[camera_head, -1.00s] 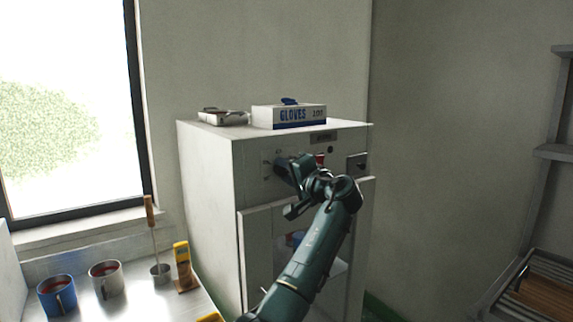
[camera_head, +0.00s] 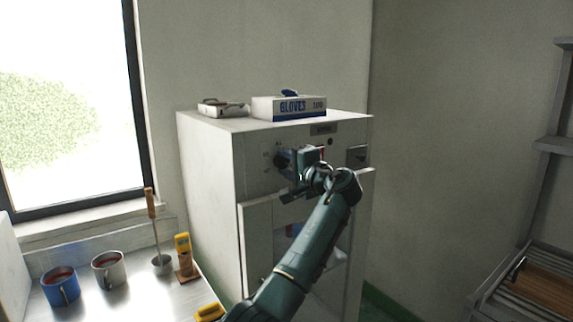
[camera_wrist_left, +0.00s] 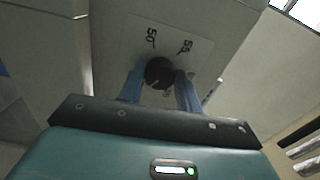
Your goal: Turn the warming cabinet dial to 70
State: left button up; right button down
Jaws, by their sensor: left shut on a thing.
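The warming cabinet (camera_head: 207,180) is a white box-shaped unit with a control panel on its upper front and a door below. My left gripper (camera_head: 284,161) is at the panel's left part, and my arm covers some of the panel and door. In the left wrist view the dark round dial (camera_wrist_left: 159,72) sits between the two blue fingers of my left gripper (camera_wrist_left: 160,85), which are shut on it. Marks reading 50 and 55 show on the plate around the dial. Other marks are partly hidden, and I cannot tell the exact setting. My right gripper is not in view.
A gloves box (camera_head: 289,107) and a small pale box (camera_head: 223,109) lie on the cabinet top. A blue mug (camera_head: 60,287), a grey mug (camera_head: 108,270) and a yellow device (camera_head: 183,258) stand on the bench at left. A rack (camera_head: 540,285) is at right.

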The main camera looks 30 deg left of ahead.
pick_arm(q)
jog(key=shift+f, duration=0.15)
jog(key=o, duration=1)
jog(key=shift+c, duration=0.2)
jog(key=b+v, duration=0.3)
jog(key=v, duration=1)
jog(key=shift+b, duration=0.35)
